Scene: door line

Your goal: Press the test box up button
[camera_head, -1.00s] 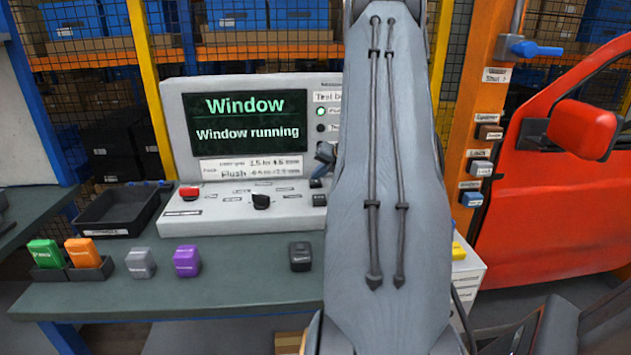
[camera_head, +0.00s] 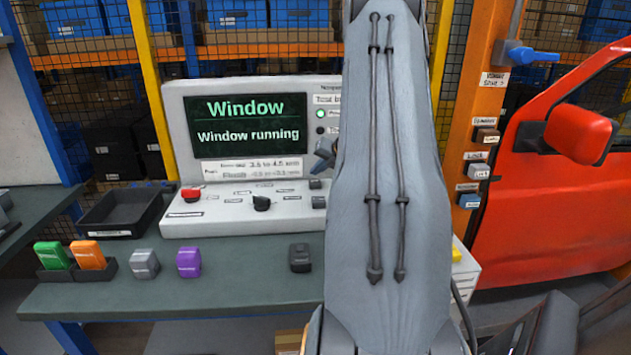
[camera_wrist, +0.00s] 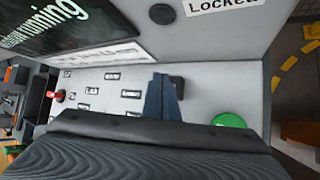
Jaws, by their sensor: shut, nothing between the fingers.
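The test box (camera_head: 178,140) is a pale grey console on the bench. Its screen (camera_head: 247,124) reads "Window" and "Window running". On its sloped panel, two small dark buttons (camera_head: 317,193) sit one above the other beside my arm; their labels are too small to read. My gripper (camera_head: 322,152) shows only partly past the arm's left edge, above these buttons. In the wrist view, its shut fingers (camera_wrist: 160,82) reach over the panel, next to a dark button (camera_wrist: 177,90) that they partly hide. I cannot tell whether they touch it. A green button (camera_wrist: 230,121) lies to their right.
A red switch (camera_head: 191,194) and a black knob (camera_head: 261,203) are on the same panel. A black tray (camera_head: 120,212) and several coloured blocks stand on the bench (camera_head: 230,285). An orange post (camera_head: 470,150) and red door (camera_head: 540,210) are at the right.

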